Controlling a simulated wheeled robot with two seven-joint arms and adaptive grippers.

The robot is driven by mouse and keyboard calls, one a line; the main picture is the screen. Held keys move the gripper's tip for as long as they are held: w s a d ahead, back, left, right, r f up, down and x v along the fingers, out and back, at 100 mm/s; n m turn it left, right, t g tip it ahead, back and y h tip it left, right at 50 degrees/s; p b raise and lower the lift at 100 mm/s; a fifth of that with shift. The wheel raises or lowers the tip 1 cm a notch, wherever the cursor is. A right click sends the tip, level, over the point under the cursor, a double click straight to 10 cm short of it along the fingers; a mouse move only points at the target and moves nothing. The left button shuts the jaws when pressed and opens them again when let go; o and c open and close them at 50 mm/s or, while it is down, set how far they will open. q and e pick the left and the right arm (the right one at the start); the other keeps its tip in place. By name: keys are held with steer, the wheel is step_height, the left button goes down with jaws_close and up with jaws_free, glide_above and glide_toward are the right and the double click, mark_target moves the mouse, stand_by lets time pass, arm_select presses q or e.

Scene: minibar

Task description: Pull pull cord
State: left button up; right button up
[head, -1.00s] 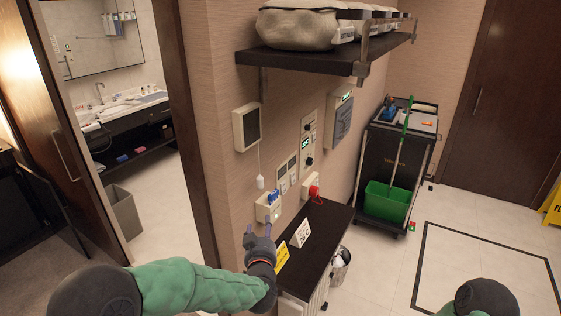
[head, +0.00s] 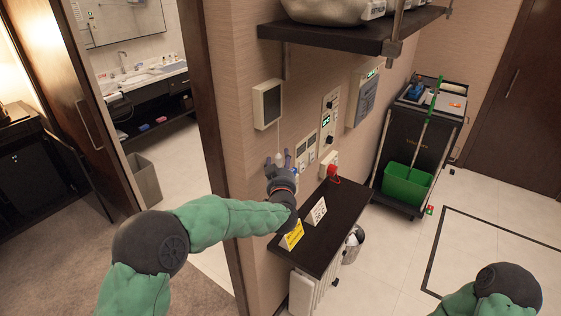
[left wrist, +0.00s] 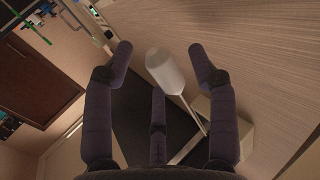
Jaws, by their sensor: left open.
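The pull cord (head: 278,138) hangs as a thin white line from a wall box (head: 267,104). In the left wrist view its white handle (left wrist: 165,72) lies between my spread fingers, with space on both sides. My left gripper (head: 278,160) is open and reaches up at the lower end of the cord, near the wall. It also shows in the left wrist view (left wrist: 160,55). In the head view the fingers partly hide the handle. My right gripper is out of the head view.
A dark counter (head: 330,240) with a yellow sign (head: 292,235) and a white sign (head: 317,211) stands below right of the gripper. A dark shelf (head: 360,32) juts out above. A cart with a green bucket (head: 406,185) stands farther right.

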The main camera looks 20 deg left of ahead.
arm_select(q)
steer(key=shift+w+a, duration=0.15)
steer(key=shift+w, duration=0.35)
jaws_close()
steer(key=shift+f+b, duration=0.9)
steer(key=shift+f, duration=0.35)
steer(key=shift+r, duration=0.1)
jaws_free()
steer(key=shift+s, duration=0.1)
steer(key=v, duration=1.2)
